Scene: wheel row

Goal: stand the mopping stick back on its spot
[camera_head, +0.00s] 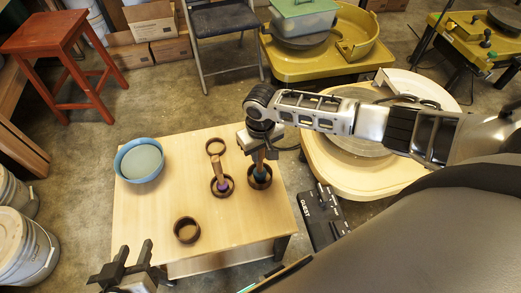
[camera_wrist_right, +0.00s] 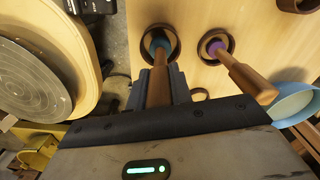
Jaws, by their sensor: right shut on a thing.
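My right gripper (camera_head: 258,140) is shut on a brown wooden stick with a blue end (camera_head: 260,168). In the right wrist view, the stick (camera_wrist_right: 160,88) stands between the fingers and its blue end points down into a dark brown ring holder (camera_wrist_right: 174,36). I cannot tell whether the end touches the bottom. A second wooden stick with a purple end (camera_head: 220,175) stands slightly tilted in the neighbouring ring holder (camera_head: 229,190), touched by no gripper. My left gripper (camera_head: 134,254) is open and empty near the table's front left corner.
A blue bowl (camera_head: 121,165) of pale liquid stands at the table's left. Two empty ring holders, one at the back (camera_head: 208,148) and one at the front (camera_head: 176,233), stand on the wooden table (camera_head: 140,215). A round potter's wheel (camera_head: 325,170) is close on the right.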

